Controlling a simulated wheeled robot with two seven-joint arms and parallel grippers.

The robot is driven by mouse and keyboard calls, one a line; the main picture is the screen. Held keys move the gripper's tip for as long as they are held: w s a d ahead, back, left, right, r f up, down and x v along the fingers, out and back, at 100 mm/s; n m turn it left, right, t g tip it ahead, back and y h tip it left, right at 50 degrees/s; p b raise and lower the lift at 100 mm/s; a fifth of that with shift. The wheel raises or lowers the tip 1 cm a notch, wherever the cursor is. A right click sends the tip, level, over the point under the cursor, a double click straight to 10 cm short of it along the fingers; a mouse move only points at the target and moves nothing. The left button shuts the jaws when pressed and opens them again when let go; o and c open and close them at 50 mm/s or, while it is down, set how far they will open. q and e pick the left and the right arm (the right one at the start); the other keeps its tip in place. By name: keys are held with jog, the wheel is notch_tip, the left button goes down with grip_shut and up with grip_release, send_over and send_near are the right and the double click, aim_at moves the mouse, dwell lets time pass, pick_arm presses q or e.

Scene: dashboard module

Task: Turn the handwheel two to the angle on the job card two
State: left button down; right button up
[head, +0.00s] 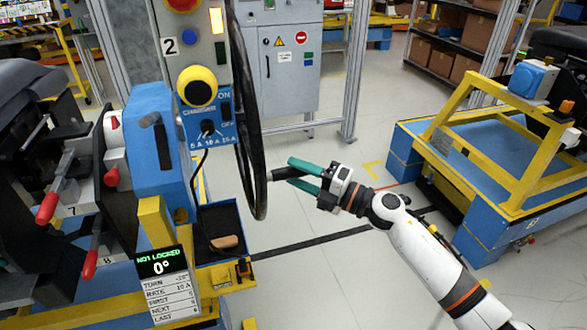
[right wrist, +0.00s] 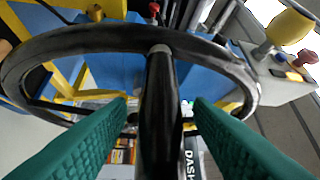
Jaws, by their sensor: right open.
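Handwheel two is a black wheel (head: 250,110), seen nearly edge-on right of the panel marked 2. Its rim (right wrist: 90,40) spans the right wrist view, with a black handle (right wrist: 160,110) sticking out toward the camera. My right gripper (head: 300,175) has its green fingers open on both sides of this handle; gaps show between handle and fingers in the right wrist view. The job card (head: 168,292) hangs low left of the wheel. It lists TURN, a small angle I cannot read surely, and RATE 10 A. The display (head: 162,262) above it reads NOT LOCKED 0°. My left gripper is not in view.
A blue box (head: 207,127) with a dial marked 5 A, 10 A, 15 A sits beside the wheel, under a yellow-black knob (head: 197,86). A small tray (head: 222,222) is below. A yellow frame on a blue base (head: 470,200) stands right. Open floor lies between.

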jog(key=shift+x, duration=0.85)
jog(key=shift+c, duration=0.6)
grip_shut()
